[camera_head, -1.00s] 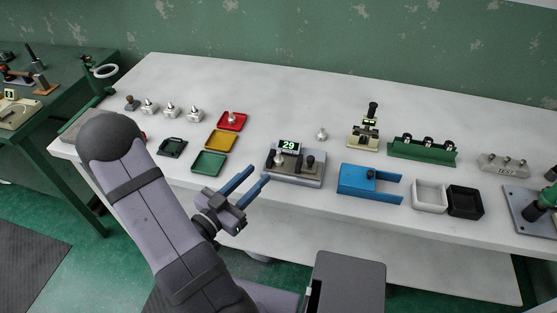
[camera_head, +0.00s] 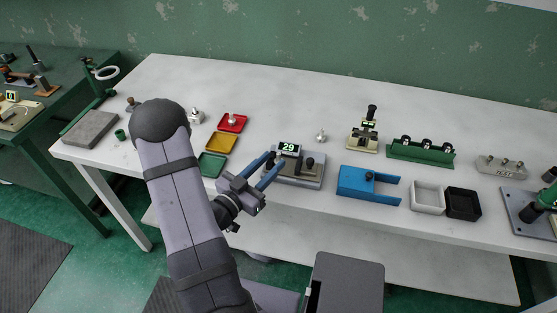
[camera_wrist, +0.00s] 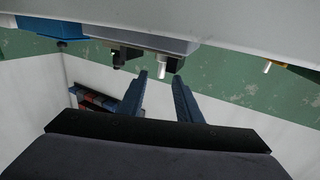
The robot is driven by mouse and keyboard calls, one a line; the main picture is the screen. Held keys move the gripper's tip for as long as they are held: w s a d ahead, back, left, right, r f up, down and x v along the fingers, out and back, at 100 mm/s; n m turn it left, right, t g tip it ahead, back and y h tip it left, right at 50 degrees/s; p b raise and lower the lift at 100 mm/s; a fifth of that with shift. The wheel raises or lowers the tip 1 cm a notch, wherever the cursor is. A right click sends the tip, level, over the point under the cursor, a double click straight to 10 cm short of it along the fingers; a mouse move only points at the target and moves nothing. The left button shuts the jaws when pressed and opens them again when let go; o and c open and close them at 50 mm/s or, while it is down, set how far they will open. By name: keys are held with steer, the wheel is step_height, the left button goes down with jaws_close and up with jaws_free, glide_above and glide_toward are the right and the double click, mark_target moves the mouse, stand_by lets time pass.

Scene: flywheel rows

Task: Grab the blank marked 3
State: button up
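My gripper (camera_head: 278,161) is open, its two blue fingers reaching to the front left of the gauge stand (camera_head: 301,181) with the "29" display. The wrist view shows the two fingertips (camera_wrist: 160,77) apart, with a silver pin-like blank (camera_wrist: 162,68) appearing between them; contact cannot be told. In the head view the fingers cover much of that blank. No mark 3 is readable on any blank.
A yellow tray (camera_head: 221,143) and a green tray (camera_head: 203,171) lie left of the gauge. A blue fixture (camera_head: 356,182), a white tray (camera_head: 428,209) and a black tray (camera_head: 464,215) stand right. Black knobs (camera_wrist: 119,57) on the gauge are close beside the fingers.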

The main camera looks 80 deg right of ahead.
mark_target(278, 154)
steer(key=shift+p+x, duration=0.8)
steer(key=shift+x, duration=1.5)
steer(key=shift+w+f, duration=0.1)
steer(key=shift+f, duration=0.05)
jaws_close()
